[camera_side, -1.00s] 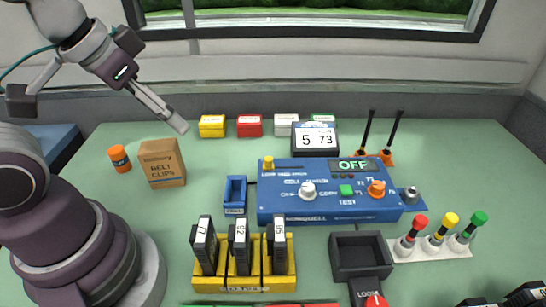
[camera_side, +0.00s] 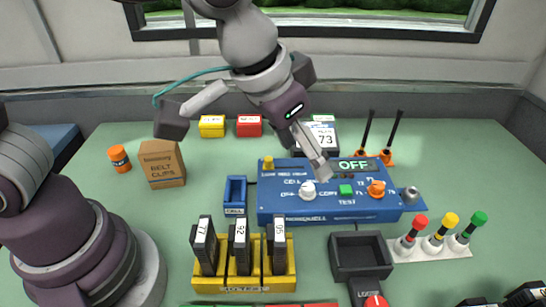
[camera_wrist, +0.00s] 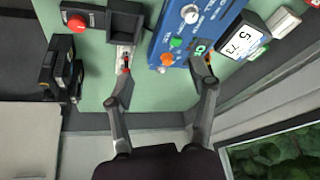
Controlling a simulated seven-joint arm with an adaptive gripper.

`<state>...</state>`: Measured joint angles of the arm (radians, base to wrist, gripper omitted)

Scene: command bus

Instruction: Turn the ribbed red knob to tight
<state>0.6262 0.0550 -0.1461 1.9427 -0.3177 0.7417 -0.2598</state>
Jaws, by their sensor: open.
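The red knob (camera_side: 375,301) sits at the bottom edge of the side view, partly cut off, beside a dark plate marked "LOOSE" (camera_side: 368,288). In the wrist view a round red knob (camera_wrist: 77,22) shows at the upper left on a dark base; its ribs are too small to make out. My gripper (camera_side: 322,174) is above the blue panel (camera_side: 280,214), up and left of the red knob and well apart from it. In the wrist view its two fingers (camera_wrist: 165,64) are spread apart with nothing held between them.
A dark open tray (camera_side: 360,238) stands just behind the red knob. Red, yellow and green capped posts (camera_side: 438,238) stand to its right. A yellow rack (camera_side: 243,283) with labelled black modules is to its left. The panel carries white (camera_side: 308,190) and orange (camera_side: 376,188) knobs.

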